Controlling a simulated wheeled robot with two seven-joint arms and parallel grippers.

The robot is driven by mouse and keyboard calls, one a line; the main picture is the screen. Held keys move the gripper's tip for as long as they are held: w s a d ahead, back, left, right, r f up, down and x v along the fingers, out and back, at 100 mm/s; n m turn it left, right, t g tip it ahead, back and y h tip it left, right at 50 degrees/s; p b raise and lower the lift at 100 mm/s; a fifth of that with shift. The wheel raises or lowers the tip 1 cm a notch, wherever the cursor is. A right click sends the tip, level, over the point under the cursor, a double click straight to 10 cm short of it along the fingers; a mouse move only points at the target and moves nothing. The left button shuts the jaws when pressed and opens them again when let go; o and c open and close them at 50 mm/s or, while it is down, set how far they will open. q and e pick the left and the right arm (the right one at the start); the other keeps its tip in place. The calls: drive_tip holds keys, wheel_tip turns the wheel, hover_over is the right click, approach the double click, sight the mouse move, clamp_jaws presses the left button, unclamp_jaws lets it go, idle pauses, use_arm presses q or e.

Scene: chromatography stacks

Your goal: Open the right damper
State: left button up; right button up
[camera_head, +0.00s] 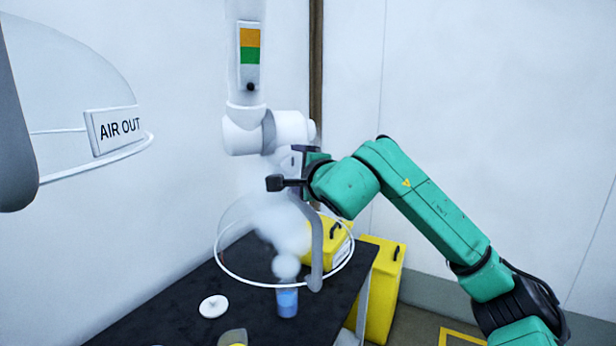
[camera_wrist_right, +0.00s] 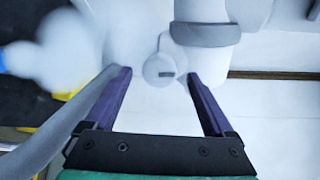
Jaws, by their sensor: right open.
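The right extraction arm has a white pipe with a grey-banded joint (camera_head: 268,132) and a clear hood with a white rim (camera_head: 222,268) below. A plate with orange and green fields (camera_head: 250,47) sits on its upper pipe. My right gripper (camera_head: 286,168) is open beside the pipe just below the joint. In the right wrist view, a round white knob with a dark slot (camera_wrist_right: 159,68) shows between the fingertips of my right gripper (camera_wrist_right: 156,75). I cannot tell whether they touch it. No clear damper position can be read. My left gripper is out of view.
White vapour (camera_head: 280,225) rises from a blue beaker (camera_head: 287,301) on the black table (camera_head: 160,315). A curved grey handle (camera_head: 317,250) hangs by the hood, close to my right gripper. Yellow containers (camera_head: 382,290) stand behind. An "AIR OUT" sign (camera_head: 118,130) hangs at left.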

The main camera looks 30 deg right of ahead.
drive_tip(key=s+a+r+b, duration=0.1)
drive_tip(key=s+a+b, duration=0.1)
drive_tip(key=s, duration=1)
drive_tip(key=shift+s+r+b, duration=0.25)
drive_tip(key=shift+s+b, duration=0.1)
drive_tip(key=shift+b, duration=0.35)
